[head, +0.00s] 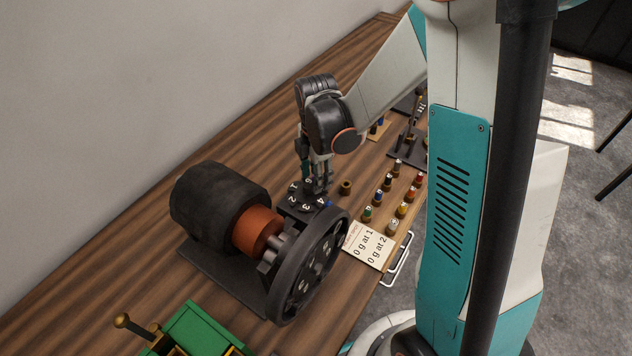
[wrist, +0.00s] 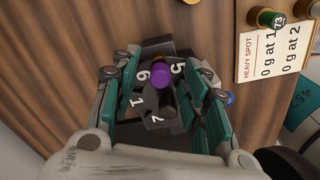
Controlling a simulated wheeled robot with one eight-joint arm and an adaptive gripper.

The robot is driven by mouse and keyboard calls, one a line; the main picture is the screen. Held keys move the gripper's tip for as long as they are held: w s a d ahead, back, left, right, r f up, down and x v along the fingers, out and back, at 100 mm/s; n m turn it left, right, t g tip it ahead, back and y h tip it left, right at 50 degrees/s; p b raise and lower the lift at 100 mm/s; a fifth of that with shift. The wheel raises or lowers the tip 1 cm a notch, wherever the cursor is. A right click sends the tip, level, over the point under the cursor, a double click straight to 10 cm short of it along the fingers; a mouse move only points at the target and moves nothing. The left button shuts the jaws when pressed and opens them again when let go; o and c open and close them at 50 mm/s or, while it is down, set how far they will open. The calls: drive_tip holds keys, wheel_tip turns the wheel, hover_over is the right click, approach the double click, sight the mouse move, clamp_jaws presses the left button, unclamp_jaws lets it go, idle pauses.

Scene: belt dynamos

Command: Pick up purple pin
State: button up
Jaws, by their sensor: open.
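The purple pin (wrist: 161,76) shows in the wrist view, on a dark round holder (wrist: 158,48) with white numbers. In the head view the numbered holder (head: 304,204) sits beside the flywheel, and the purple pin is hidden or too small to make out. My gripper (head: 316,186) points down over this holder. In the wrist view my gripper (wrist: 156,62) is open, with teal-backed fingers on the left and right of the purple pin. I cannot tell whether a finger touches it. A blue spot (head: 329,204) shows at the holder's right edge.
A belt dynamo with a black spoked flywheel (head: 308,268) stands close in front of the holder. A wooden rack (head: 386,222) of coloured weights and a HEAVY SPOT card (head: 366,246) lie to the right. A green box (head: 196,326) is at the near edge.

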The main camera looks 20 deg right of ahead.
clamp_jaws()
drive_tip(key=shift+r, duration=0.1)
wheel_tip(320, 180, up, 20)
drive_tip(key=p, duration=0.4)
drive_tip(key=shift+p, duration=0.35)
